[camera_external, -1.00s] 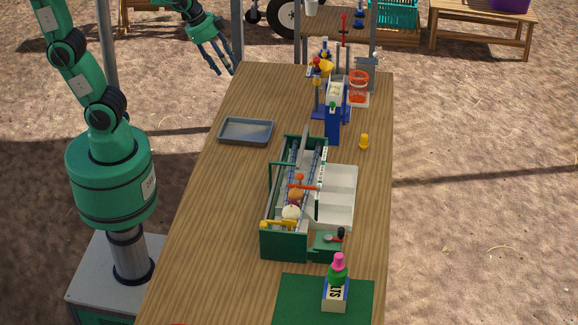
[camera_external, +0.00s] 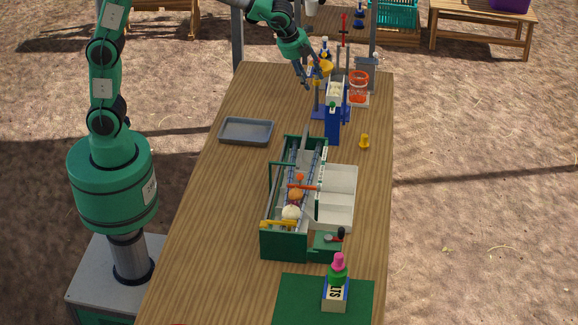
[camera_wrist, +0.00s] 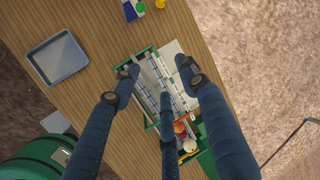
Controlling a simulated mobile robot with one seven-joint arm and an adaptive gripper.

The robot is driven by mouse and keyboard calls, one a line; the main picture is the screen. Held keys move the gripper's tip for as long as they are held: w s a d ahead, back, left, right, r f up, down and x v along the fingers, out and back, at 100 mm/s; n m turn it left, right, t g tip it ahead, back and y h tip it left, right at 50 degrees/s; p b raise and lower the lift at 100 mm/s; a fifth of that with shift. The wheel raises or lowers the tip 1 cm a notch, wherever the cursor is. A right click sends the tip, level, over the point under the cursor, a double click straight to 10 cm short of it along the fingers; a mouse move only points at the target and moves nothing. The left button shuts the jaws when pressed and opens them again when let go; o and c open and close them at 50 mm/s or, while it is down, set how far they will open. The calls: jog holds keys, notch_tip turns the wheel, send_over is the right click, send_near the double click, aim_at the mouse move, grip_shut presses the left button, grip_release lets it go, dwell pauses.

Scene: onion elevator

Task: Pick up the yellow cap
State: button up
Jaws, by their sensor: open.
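The yellow cap (camera_external: 364,142) stands on the wooden table near its right edge, to the right of the blue stand. It also shows at the top edge of the wrist view (camera_wrist: 160,3), partly cut off. My gripper (camera_external: 312,80) is in the air over the far part of the table, up and left of the cap in the outside view. Its dark fingers are spread and empty, apart from the cap. In the wrist view the fingers (camera_wrist: 160,78) hang over the green-framed machine.
The green-framed machine (camera_external: 266,245) with onions fills the table's middle. A blue stand (camera_external: 332,128), an orange basket (camera_external: 358,88) and a yellow funnel (camera_external: 327,68) stand farther back. A grey tray (camera_external: 246,131) lies left. A pink-topped bottle (camera_external: 338,270) is in front. Bare table surrounds the cap.

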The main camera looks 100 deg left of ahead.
jog(key=w+a+f+m, duration=0.4)
jog(key=w+a+f, duration=0.3)
jog(key=w+f, duration=0.25)
jog(key=m+g+y+b, duration=0.1)
jog(key=m+b, duration=0.1)
jog(key=m, duration=0.4)
send_near(364, 136)
notch_tip(364, 136, up, 3)
jog(key=d, duration=0.1)
jog(key=shift+s+d+r, duration=0.15)
jog(key=shift+s+d, duration=0.05)
jog(key=shift+s, duration=0.1)
jog(key=shift+n, duration=0.3)
jog(key=b+x, duration=0.2)
jog(key=x, duration=0.6)
jog(key=shift+f, duration=0.2)
jog(key=shift+a+f, duration=0.1)
jog(key=shift+b+x, duration=1.05)
jog(key=shift+x, duration=1.55)
jog(key=shift+s+a, duration=0.15)
